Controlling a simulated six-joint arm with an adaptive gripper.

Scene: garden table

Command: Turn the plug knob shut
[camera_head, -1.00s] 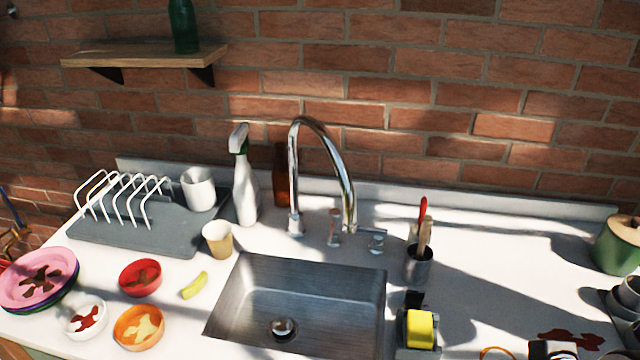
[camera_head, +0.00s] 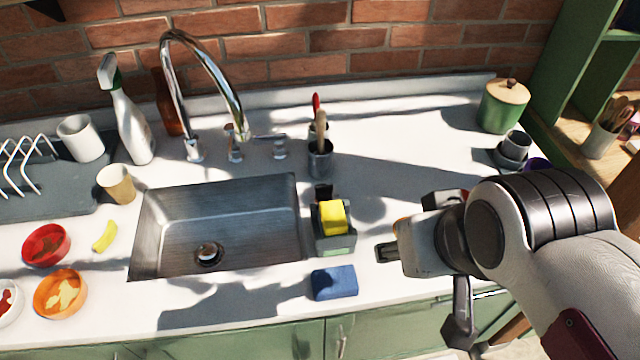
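Behind the steel sink (camera_head: 170,225) a tall chrome tap (camera_head: 195,150) arches up. Two small chrome fittings stand to the right of its base: a short upright one (camera_head: 234,150) and one with a side lever (camera_head: 280,148). I cannot tell for sure which of them is the plug knob. A round metal plug (camera_head: 208,253) sits in the sink floor; whether it is raised or seated is unclear. My gripper (camera_head: 385,252) is over the counter to the right of the sink, pointing left, apart from the fittings. Its fingers are too small and edge-on to tell open or shut.
A caddy with a yellow sponge (camera_head: 333,217) and a blue sponge (camera_head: 334,282) lie between the sink and my gripper. A utensil cup (camera_head: 320,160) stands right of the fittings. A spray bottle (camera_head: 130,125), beige cup (camera_head: 117,184) and bowls are left. The counter's back right is mostly clear.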

